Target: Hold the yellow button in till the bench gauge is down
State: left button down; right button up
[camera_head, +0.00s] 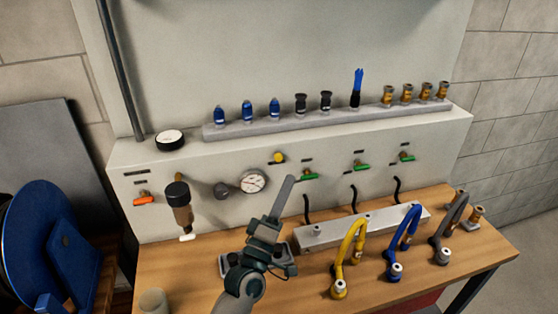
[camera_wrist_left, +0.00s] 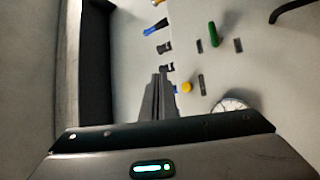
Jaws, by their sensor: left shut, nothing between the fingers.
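The yellow button (camera_head: 279,158) sits on the front of the pale panel, above and to the right of a round white gauge (camera_head: 253,181). The gauge's needle is too small to read. My left gripper (camera_head: 290,181) is shut and empty, its tips just below and right of the button in the head view. In the left wrist view the shut fingers (camera_wrist_left: 160,75) lie beside the yellow button (camera_wrist_left: 187,87), which shows uncovered; the gauge (camera_wrist_left: 231,105) is partly cut off by my gripper body. I see no clear contact with the button. My right gripper is not in view.
Green-handled valves (camera_head: 309,177) and an orange-handled valve (camera_head: 144,199) line the panel. A second gauge (camera_head: 171,139) stands on the ledge. A filter bowl (camera_head: 180,210) hangs at left. Yellow (camera_head: 346,254), blue and grey hoses stand on the wooden bench (camera_head: 190,270). A rack of fittings (camera_head: 240,127) runs above.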

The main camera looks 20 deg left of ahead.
aim_at(278, 157)
pick_arm(q)
jog(key=w+a+b, duration=0.1)
jog(key=w+a, duration=0.2)
jog(key=w, duration=0.2)
jog(key=shift+w+a+b, duration=0.2)
jog(key=shift+a+b, duration=0.1)
dwell(1.0)
dwell(1.0)
jog(key=shift+w+a, duration=0.25)
jog(key=shift+w, duration=0.05)
jog(key=shift+w+a, duration=0.3)
jog(key=shift+w, duration=0.15)
dwell(1.1)
dwell(0.7)
dwell(1.1)
jog(key=shift+s+d, duration=0.55)
jog(key=shift+s, duration=0.25)
